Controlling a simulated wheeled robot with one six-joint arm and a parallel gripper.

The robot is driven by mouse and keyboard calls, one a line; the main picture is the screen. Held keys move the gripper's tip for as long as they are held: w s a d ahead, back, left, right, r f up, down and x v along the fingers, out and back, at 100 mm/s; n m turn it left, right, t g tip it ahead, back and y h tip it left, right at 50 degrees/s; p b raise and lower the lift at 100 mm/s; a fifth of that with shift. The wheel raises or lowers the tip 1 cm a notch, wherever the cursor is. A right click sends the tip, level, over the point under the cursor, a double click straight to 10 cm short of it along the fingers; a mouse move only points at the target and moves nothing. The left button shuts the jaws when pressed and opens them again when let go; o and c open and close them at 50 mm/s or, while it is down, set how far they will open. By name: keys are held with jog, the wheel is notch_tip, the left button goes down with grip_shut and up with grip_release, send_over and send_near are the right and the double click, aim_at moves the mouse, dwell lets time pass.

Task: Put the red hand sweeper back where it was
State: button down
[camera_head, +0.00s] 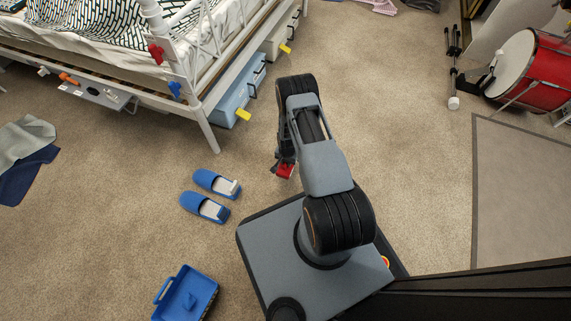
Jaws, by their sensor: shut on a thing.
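The red hand sweeper (285,170) shows as a small red piece at the end of my arm, left of the arm's grey link. My gripper (282,164) is shut on it. Most of the sweeper and the fingertips are hidden or too small to make out. They appear to be over the carpet, right of the blue slippers; the height above the floor cannot be told. A blue dustpan-like tray (207,291) lies on the carpet at the bottom left, with a blue piece inside it.
Two blue slippers (205,207) lie left of my base. A red drum (541,72) and a mat (520,190) are at right.

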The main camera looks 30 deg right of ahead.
jog(key=f+b, duration=0.1)
jog(key=f, duration=0.1)
jog(key=w+f+b, duration=0.1)
jog(key=f+b, duration=0.1)
jog(key=shift+f, duration=0.1)
jog(key=c, duration=1.1)
grip_release()
jog(key=shift+s, duration=0.1)
jog(key=shift+o, duration=0.2)
